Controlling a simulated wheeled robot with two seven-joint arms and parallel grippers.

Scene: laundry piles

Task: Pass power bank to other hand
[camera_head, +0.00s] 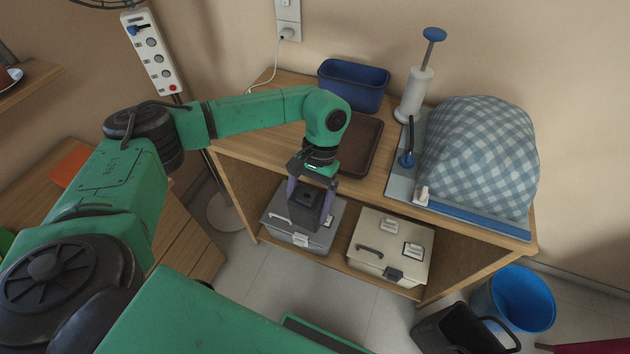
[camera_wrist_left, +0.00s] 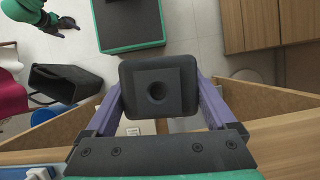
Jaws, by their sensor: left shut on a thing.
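The power bank (camera_head: 305,208) is a black block with rounded corners. In the left wrist view its face (camera_wrist_left: 135,103) shows a raised square with a dark round recess. My left gripper (camera_head: 311,199), with purple fingers, is shut on it, one finger at each side. It holds the power bank in the air in front of the wooden table's front edge, clear of the tabletop. My right gripper (camera_wrist_left: 62,25) shows small at the top left of the left wrist view, well apart from the power bank. Its jaw state is too small to tell.
The wooden table (camera_head: 262,95) bears a brown tray (camera_head: 362,148), a blue bin (camera_head: 353,85) and a checkered cloth (camera_head: 482,150) on a board. Grey (camera_head: 318,240) and cream (camera_head: 408,237) boxes stand on its lower shelf. A black basket (camera_head: 455,330) and blue bucket (camera_head: 520,305) stand at right.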

